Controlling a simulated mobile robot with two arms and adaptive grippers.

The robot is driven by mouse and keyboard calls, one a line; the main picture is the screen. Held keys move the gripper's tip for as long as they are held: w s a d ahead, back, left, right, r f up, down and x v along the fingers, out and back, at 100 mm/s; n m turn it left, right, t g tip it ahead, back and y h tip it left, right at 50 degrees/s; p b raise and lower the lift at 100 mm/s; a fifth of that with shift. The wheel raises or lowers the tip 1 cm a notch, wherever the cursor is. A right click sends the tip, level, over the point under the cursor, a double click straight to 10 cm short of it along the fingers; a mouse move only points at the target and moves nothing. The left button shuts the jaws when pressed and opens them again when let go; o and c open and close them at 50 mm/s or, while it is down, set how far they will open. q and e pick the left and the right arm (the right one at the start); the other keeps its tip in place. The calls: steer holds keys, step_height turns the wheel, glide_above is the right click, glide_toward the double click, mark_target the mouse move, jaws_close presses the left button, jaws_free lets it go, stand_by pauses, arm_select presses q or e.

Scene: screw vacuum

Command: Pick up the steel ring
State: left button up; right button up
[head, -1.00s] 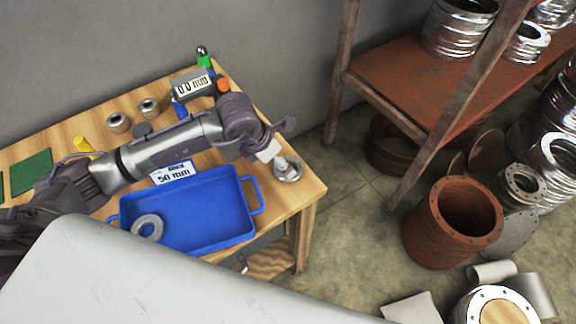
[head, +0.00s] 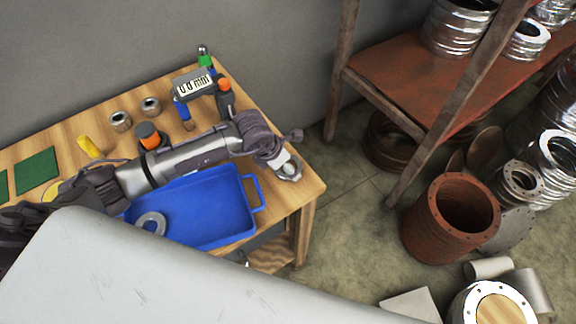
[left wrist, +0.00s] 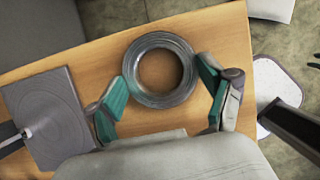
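A grey steel ring (left wrist: 190,72) lies flat on the wooden table in the left wrist view, with bare wood in its hole. It also shows in the head view (head: 290,176) near the table's right edge, partly covered by my gripper. My left gripper (left wrist: 163,70) is open above the table, with one green-padded fingertip on each side of the ring. The left fingertip is very close to the ring; I cannot tell whether it touches. My right gripper is in neither view.
A blue tray (head: 226,224) with another ring (head: 151,219) in it sits beside my arm. A 0.0 mm gauge (head: 194,84) and two small metal cylinders stand farther back. The table edge is close to the ring.

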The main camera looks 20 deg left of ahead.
arm_select(q)
steer(key=c, duration=0.7)
steer(key=shift+r, duration=0.15)
